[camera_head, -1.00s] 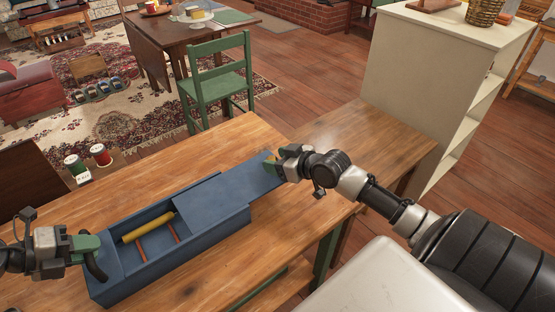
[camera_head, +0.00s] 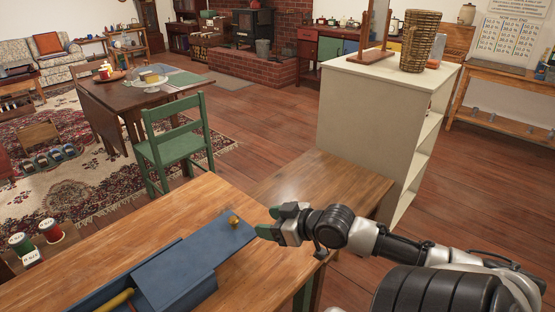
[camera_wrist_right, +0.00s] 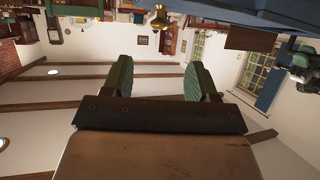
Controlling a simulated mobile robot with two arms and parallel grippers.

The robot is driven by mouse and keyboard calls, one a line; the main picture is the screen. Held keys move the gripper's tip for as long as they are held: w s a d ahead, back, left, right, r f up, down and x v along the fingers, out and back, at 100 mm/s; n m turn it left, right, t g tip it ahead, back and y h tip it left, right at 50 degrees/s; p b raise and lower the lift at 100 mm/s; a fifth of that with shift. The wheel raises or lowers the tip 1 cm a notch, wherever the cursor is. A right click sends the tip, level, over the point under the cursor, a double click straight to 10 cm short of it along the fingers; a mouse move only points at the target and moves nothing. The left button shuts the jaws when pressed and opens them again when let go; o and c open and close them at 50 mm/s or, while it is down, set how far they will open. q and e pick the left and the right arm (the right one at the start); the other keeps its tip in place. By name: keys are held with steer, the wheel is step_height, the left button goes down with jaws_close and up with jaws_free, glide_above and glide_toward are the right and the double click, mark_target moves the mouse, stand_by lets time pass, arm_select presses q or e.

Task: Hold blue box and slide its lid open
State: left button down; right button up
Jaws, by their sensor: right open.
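The blue box (camera_head: 180,290) stands on the wooden table, cut off by the bottom edge in the head view. Its blue lid (camera_head: 222,247) is slid partly out, sticking out past the box's right end. A brass knob (camera_head: 234,221) is on the lid near its outer end, and it shows in the right wrist view (camera_wrist_right: 160,18). A yellow rod (camera_head: 116,300) shows in the open part of the box. My right gripper (camera_head: 268,222) is open and empty, just right of the knob and apart from it. A dark green-grey shape (camera_wrist_right: 300,55) in the right wrist view may be my left gripper; its jaws are unclear.
The wooden table (camera_head: 90,255) is bare around the box. A cream shelf unit (camera_head: 365,130) stands beyond the table's right end. A green chair (camera_head: 175,140) stands behind the table. Red and green spools (camera_head: 50,230) are at the left.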

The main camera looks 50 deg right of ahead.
steer(key=shift+v, duration=0.95)
arm_select(q)
steer(key=c, duration=1)
jaws_free()
steer(key=v, duration=1.2)
